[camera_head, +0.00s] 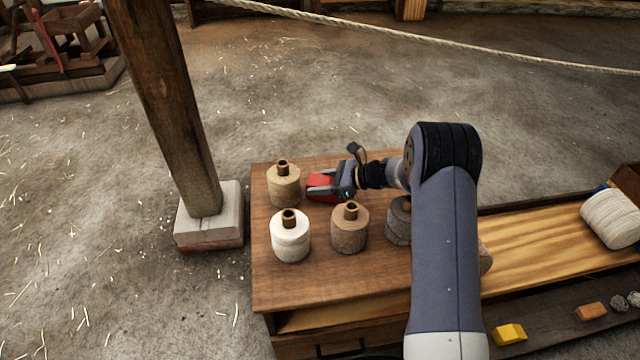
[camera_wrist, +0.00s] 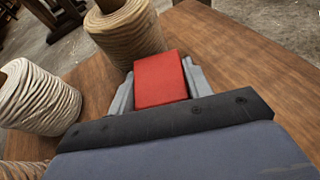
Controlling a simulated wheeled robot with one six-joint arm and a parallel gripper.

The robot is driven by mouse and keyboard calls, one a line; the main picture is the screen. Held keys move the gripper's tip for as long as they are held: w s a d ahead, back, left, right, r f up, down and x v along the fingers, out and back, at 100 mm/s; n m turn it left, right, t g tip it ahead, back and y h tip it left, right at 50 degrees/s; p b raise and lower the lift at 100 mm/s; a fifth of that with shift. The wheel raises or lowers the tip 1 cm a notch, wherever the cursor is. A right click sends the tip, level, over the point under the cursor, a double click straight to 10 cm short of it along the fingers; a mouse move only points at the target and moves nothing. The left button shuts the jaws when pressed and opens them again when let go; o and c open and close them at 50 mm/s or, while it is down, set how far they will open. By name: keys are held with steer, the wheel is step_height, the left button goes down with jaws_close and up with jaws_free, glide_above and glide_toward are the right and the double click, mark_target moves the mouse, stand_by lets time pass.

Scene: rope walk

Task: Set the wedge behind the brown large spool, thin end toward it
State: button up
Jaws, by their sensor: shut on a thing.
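My gripper (camera_head: 332,187) is shut on the red wedge (camera_head: 319,186), low over the wooden table top. The wedge also shows between the fingers in the wrist view (camera_wrist: 160,80). Its far end is close to a tan spool (camera_head: 284,188), which stands upright at the back left; I cannot tell whether they touch, or which end is thin. The tan spool fills the top of the wrist view (camera_wrist: 126,28). A brown spool (camera_head: 349,232) stands upright in front of my gripper. Another brownish spool (camera_head: 485,260) is mostly hidden behind my arm.
A white spool (camera_head: 290,240) stands left of the brown one, and a grey spool (camera_head: 398,222) is partly hidden by my arm. A wooden post (camera_head: 175,110) rises left of the table. A yellow block (camera_head: 508,334) lies at lower right. A rope (camera_head: 400,33) crosses the back.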

steer(key=shift+f, duration=0.2)
steer(key=o, duration=1.1)
steer(key=shift+r, duration=0.1)
